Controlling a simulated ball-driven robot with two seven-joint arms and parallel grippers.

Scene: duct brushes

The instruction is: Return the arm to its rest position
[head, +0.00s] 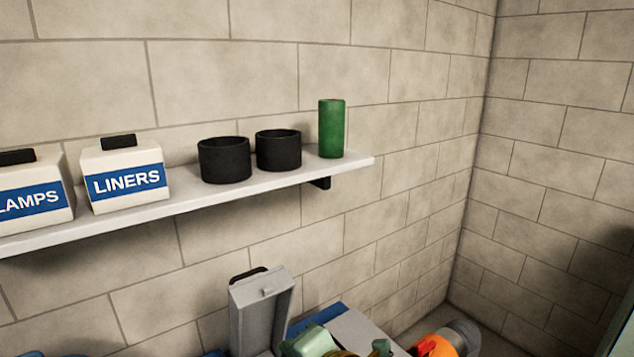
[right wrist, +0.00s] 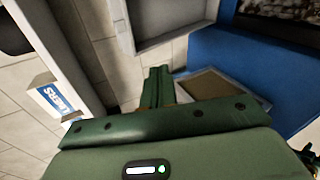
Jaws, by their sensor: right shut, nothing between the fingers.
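My right gripper (right wrist: 158,76) shows in the right wrist view with its green fingers closed together and nothing between them. In the head view, green parts of the right gripper (head: 312,342) show at the bottom edge, in front of the open grey case (head: 262,305); its fingertips are hard to make out there. In the wrist view the fingers point toward the grey case (right wrist: 165,30); I cannot tell how far apart they are. My left gripper is in neither view.
A wall shelf (head: 225,196) holds white boxes marked LAMPS (head: 35,222) and LINERS (head: 125,204), two black cups (head: 224,160) (head: 278,150) and a green cylinder (head: 331,128). An orange and grey object (head: 440,343) is at the lower right. A blue surface (right wrist: 235,60) lies beside the gripper.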

